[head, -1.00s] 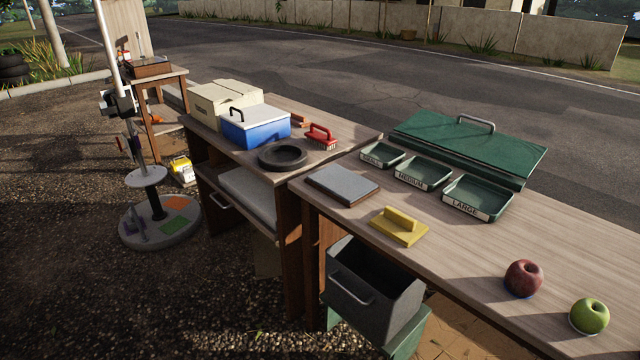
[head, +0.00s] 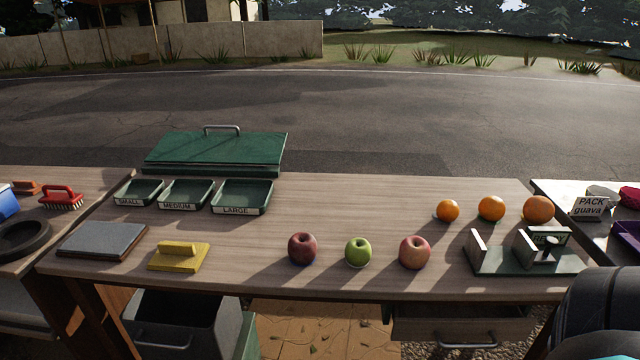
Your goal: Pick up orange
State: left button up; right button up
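Three oranges stand in a row at the back right of the wooden table. The small orange (head: 447,210) is on the left, the middle orange (head: 491,208) is a bit bigger, and the largest orange (head: 538,209) is on the right. They stand apart, and nothing holds them. Neither of my grippers is in view.
A dark red apple (head: 302,248), a green apple (head: 358,252) and a pinkish apple (head: 415,252) stand at the front. A metal gauge stand (head: 500,262) sits before the oranges. Trays, including the LARGE tray (head: 242,211), stand left. A dark rounded shape fills the lower right corner.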

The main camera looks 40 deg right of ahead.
aim_at(537, 209)
jog(key=z, duration=2.55)
jog(key=i+l+u, duration=0.1)
jog(key=u, duration=0.9)
jog(key=l+u, duration=0.7)
jog(key=l, duration=0.2)
jog(key=l+u, duration=0.1)
jog(key=l, duration=0.35)
jog(key=k+l+u, duration=0.15)
jog(key=l, duration=0.3)
jog(key=i, duration=0.05)
